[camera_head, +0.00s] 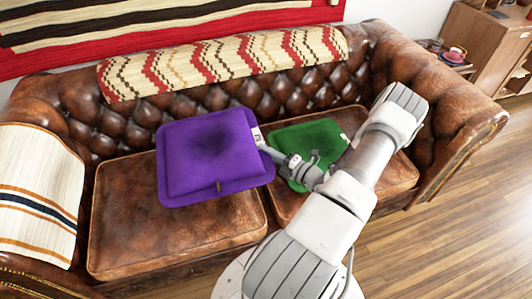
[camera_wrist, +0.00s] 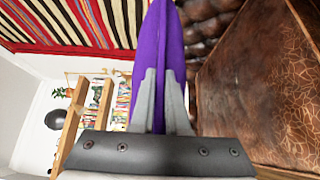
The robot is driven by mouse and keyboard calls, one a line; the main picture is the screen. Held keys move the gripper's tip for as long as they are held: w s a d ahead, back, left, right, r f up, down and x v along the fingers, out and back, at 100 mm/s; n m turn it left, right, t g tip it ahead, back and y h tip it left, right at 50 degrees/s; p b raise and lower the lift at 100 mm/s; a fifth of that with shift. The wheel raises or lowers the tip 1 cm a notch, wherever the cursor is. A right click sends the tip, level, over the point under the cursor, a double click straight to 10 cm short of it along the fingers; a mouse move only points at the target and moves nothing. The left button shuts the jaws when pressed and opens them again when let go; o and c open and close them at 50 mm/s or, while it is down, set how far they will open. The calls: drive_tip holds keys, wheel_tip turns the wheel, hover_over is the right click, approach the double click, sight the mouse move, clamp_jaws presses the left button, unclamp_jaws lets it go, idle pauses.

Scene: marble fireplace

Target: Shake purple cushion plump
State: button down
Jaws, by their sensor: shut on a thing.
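The purple cushion (camera_head: 210,157) is square, with a flat border and a small pale tag on its right edge. It appears held up above the left seat of the brown leather sofa (camera_head: 130,225). My gripper (camera_head: 268,150) is shut on the cushion's right edge near the tag. In the wrist view, the purple cushion (camera_wrist: 158,50) shows edge-on as a narrow upright strip between the two fingers of my gripper (camera_wrist: 160,100). The cushion's far side is hidden.
A green cushion (camera_head: 292,142) lies on the right seat, partly behind my arm. A zigzag-patterned throw (camera_head: 220,62) covers the backrest, and a striped throw (camera_head: 38,195) covers the left armrest. A wooden cabinet (camera_head: 487,45) stands at the right. Wood floor (camera_head: 450,240) is open at the right.

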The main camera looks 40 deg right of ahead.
wheel_tip(320, 180, down, 7)
drive_tip(key=b, duration=0.5)
drive_tip(key=shift+b, duration=0.3)
drive_tip(key=shift+r, duration=0.1)
